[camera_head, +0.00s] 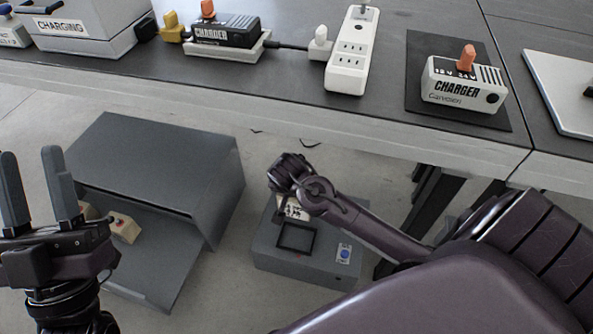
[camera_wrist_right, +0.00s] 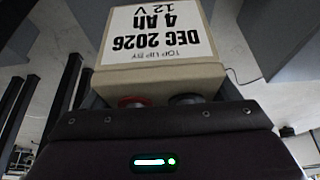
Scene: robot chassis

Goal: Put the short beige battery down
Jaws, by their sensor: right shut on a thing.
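The short beige battery (camera_wrist_right: 160,78) fills the upper middle of the right wrist view. Its white label reads "DEC 2026, 4 Ah, 12 V, TOP UP BY" upside down, and a red and a dark terminal face my gripper. My right gripper (camera_head: 287,198) is shut on it; in the head view the battery (camera_head: 293,207) shows only partly below the gripper. It is over the back of a grey box (camera_head: 315,268) with a dark square frame on top; I cannot tell whether they touch. My left gripper (camera_head: 50,190) is open and empty, fingers up, at the left.
A dark grey open-fronted bin (camera_head: 150,150) stands at the left, with a beige block with a red top (camera_head: 122,228) inside. The dark bench (camera_head: 290,90) across the back holds chargers (camera_head: 465,82) and a white power strip (camera_head: 352,55). Its front edge overhangs behind my right gripper.

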